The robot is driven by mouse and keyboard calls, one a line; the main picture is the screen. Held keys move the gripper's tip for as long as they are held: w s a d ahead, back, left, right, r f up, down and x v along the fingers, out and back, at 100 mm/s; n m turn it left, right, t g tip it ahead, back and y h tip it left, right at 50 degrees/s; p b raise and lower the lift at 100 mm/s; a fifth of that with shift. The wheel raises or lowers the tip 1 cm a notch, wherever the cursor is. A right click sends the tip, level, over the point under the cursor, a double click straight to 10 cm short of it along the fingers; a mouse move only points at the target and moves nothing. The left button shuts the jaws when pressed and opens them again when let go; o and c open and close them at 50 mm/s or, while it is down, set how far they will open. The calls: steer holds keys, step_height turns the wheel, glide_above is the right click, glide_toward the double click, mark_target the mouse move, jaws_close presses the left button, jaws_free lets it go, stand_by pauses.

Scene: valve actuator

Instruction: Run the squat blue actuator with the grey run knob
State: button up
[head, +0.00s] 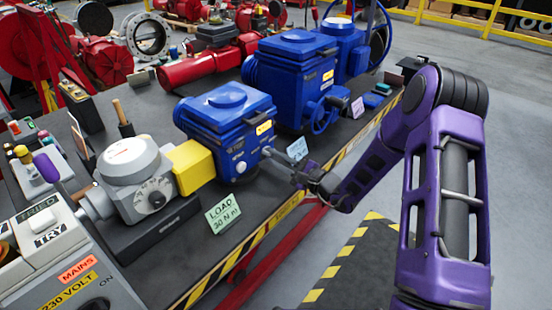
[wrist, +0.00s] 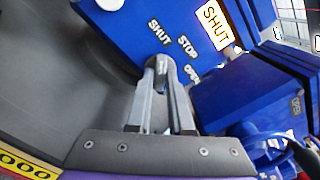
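The squat blue actuator (head: 225,112) stands on the dark bench in the middle of the head view. Its blue face fills the upper middle of the wrist view (wrist: 125,35). A window on it reads SHUT (wrist: 215,25). The grey run knob (wrist: 161,66) sits by the printed words SHUT, STOP and OPEN. My gripper (wrist: 162,68) has its two fingers closed in on this knob, one on each side. In the head view my gripper (head: 270,153) reaches the actuator's face from the right. The fingers hide much of the knob, so its pointing direction is unclear.
A pale round knob (head: 241,167) is left of my gripper on the same face. A taller blue actuator (head: 295,75) with a handwheel stands behind. A LOAD 30 Nm card (head: 223,214) stands in front. A grey geared unit (head: 135,175) joins through a yellow block (head: 191,167).

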jaws_close()
steer(key=shift+m, duration=0.4)
steer(key=m+p, duration=0.1)
steer(key=m, duration=0.2)
steer(key=shift+m, duration=0.4)
steer(key=m+p, duration=0.1)
steer(key=m, duration=0.3)
stand_by(0.3)
steer(key=o, duration=0.5)
jaws_free()
steer(key=shift+s, duration=0.1)
